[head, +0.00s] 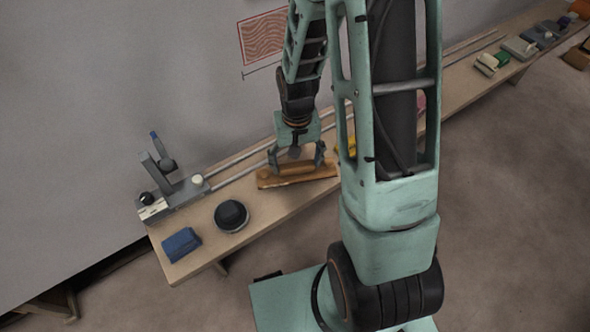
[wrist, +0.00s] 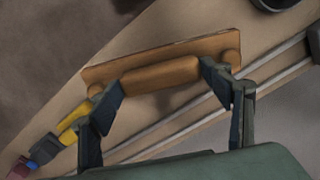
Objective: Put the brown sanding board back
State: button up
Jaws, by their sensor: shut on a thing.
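The brown sanding board (head: 325,171) is a long flat board with a rounded handle bar along its top. It is at the bench beside the rails in the head view, and I cannot tell whether it rests on the bench top or is just above it. My gripper (head: 297,168) is over it with the fingers at the handle. In the wrist view the sanding board (wrist: 160,73) spans the upper middle, and my gripper (wrist: 165,85) is shut on its handle, one finger at each end. Part of the bench is hidden behind my arm in the head view.
The long wooden bench (head: 190,247) carries two metal rails (head: 240,172) along the wall side. A blue block (head: 181,244), a round black tool (head: 231,215) and a grey clamp-like device (head: 170,185) stand at its near end. A yellow item (wrist: 75,125) lies close to the board. Several tools stand at the far end.

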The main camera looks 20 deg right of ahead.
aim_at(295, 165)
jog(key=shift+a+f+b, duration=0.2)
jog(key=shift+f+b, duration=0.1)
jog(key=shift+f, duration=1.45)
jog(key=shift+f, duration=0.2)
jog(key=o, duration=1.1)
jog(key=shift+r, duration=0.1)
jog(key=shift+r, duration=0.15)
notch_tip(295, 165, up, 12)
jog(key=shift+p, duration=1.25)
